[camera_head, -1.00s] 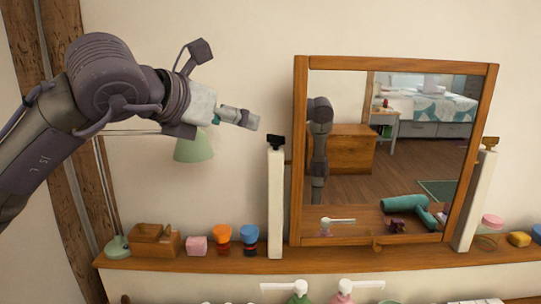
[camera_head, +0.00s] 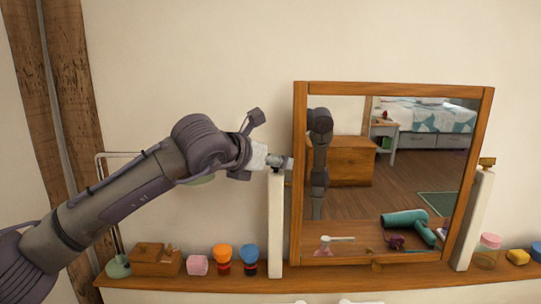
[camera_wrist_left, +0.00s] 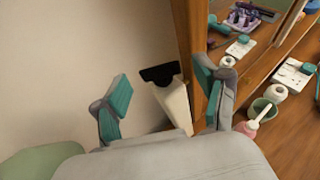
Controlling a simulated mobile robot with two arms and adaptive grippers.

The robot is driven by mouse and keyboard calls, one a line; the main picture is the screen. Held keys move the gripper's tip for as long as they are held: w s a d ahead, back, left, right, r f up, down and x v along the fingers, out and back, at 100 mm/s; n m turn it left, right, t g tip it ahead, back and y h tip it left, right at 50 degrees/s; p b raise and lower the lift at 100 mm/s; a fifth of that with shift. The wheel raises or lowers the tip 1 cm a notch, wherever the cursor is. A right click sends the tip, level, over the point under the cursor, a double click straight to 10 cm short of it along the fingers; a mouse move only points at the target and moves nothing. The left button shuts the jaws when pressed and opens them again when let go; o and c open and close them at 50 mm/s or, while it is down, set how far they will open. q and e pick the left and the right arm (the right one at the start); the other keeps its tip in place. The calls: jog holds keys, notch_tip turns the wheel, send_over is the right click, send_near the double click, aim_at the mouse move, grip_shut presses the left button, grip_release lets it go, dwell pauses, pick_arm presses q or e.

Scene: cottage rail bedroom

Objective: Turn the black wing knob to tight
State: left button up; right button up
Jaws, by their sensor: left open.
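The black wing knob (camera_wrist_left: 160,73) sits on top of the white left post (camera_head: 275,225) of the wooden-framed mirror (camera_head: 298,180). My left gripper (camera_head: 287,162) is at the top of that post and largely covers the knob in the head view. In the left wrist view my left gripper (camera_wrist_left: 161,72) is open, with teal-padded fingers on either side of the knob. The knob appears between the fingertips with gaps on both sides, and I see no contact. The white post (camera_wrist_left: 177,105) shows below it. My right gripper is not in view.
The mirror frame stands close beside the post and my right-hand finger in the wrist view. A second post (camera_head: 474,220) carries a brass-coloured knob (camera_head: 487,162).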

pick_arm(q)
jog(key=shift+w+f, duration=0.1)
jog(key=shift+w, duration=0.05)
jog(key=shift+c, duration=0.2)
jog(key=c, duration=1.1)
